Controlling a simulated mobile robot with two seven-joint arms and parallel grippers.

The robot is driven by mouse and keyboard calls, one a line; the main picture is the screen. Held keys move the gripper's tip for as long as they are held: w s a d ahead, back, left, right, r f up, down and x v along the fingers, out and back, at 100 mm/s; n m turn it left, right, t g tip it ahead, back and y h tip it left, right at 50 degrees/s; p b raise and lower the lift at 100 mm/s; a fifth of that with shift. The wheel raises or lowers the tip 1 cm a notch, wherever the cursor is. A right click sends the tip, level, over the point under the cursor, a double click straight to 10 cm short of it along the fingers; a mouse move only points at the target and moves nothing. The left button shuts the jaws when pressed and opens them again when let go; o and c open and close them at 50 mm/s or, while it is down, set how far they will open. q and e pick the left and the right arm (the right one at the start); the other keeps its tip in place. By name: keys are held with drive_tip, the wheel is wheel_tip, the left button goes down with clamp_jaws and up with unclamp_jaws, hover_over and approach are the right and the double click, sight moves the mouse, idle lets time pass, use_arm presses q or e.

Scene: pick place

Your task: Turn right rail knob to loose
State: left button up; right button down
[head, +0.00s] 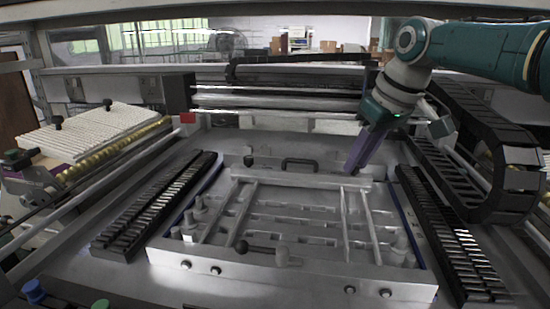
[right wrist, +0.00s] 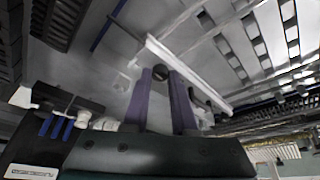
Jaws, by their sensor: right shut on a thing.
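My right gripper (head: 352,168) comes in from the upper right in the head view, its purple fingers pointing down at the back right of the metal frame fixture (head: 300,262). In the right wrist view the two purple fingers (right wrist: 161,76) stand on either side of a small dark round knob (right wrist: 160,72), shut on it beside the frame's pale edge bar. In the head view the fingers hide this knob. I cannot tell its turn position. Another dark knob (head: 248,160) shows at the back left of the frame. My left gripper is in neither view.
Black slotted racks flank the frame on the left (head: 150,205) and right (head: 452,240). A black cable chain (head: 470,150) curves close to my right arm.

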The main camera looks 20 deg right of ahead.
drive_tip(key=shift+f+n+b, duration=0.1)
drive_tip(key=shift+n+b, duration=0.3)
drive_tip(key=shift+n, duration=0.1)
drive_tip(key=c, duration=0.7)
unclamp_jaws()
drive_tip(key=shift+y, duration=0.3)
drive_tip(key=shift+r, duration=0.4)
drive_tip(key=p+v, duration=0.2)
drive_tip(key=v, duration=0.7)
drive_tip(key=shift+r+p, duration=0.2)
drive_tip(key=shift+p, duration=0.1)
drive_tip(key=shift+s, duration=0.1)
